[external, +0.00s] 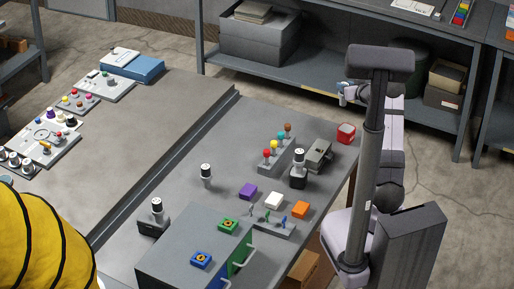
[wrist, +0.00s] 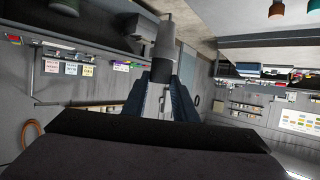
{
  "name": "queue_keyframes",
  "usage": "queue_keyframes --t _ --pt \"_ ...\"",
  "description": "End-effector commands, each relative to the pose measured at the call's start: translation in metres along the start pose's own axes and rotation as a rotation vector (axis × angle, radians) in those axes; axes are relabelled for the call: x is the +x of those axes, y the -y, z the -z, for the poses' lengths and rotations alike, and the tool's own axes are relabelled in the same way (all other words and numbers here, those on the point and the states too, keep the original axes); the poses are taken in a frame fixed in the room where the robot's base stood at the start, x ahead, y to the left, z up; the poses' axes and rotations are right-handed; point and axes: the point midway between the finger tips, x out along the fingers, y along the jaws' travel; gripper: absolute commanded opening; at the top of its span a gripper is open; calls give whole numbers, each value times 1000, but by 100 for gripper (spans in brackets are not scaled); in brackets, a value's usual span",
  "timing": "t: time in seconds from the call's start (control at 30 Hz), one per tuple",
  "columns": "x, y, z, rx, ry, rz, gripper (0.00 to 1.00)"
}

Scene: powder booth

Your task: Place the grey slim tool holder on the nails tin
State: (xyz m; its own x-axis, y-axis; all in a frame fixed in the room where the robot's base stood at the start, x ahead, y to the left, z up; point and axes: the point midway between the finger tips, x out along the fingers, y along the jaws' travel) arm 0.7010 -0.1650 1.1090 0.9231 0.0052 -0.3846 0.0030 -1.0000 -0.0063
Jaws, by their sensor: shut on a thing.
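My gripper (external: 346,90) is raised in the air beyond the right back corner of the bench, in front of the shelf rack. In the wrist view my gripper (wrist: 161,76) has its two dark blue fingers shut on the grey slim tool holder (wrist: 164,42), which sticks out past the fingertips with a narrower end. In the external view the holder is too small to make out clearly. A small red tin (external: 346,134) with a pale patch stands at the bench's right back edge, below my gripper. Its label is unreadable, so I cannot tell whether it is the nails tin.
Black-and-white holders stand on the bench (external: 225,143), one of them (external: 206,172) near the middle. A rack with coloured knobs (external: 277,153) and a grey device (external: 319,154) stand near the red tin.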

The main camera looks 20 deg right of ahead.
Motion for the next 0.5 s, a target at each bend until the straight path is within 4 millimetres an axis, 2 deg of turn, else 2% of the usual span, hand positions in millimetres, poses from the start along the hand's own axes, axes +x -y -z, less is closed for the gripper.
queue_keyframes --t 0.13,0.37,0.5 --pt "-9 -16 -4 1 -6 -5 0" --pt "-10 -20 -8 1 -5 -3 0" --pt "-4 -20 -24 4 -2 -3 0"
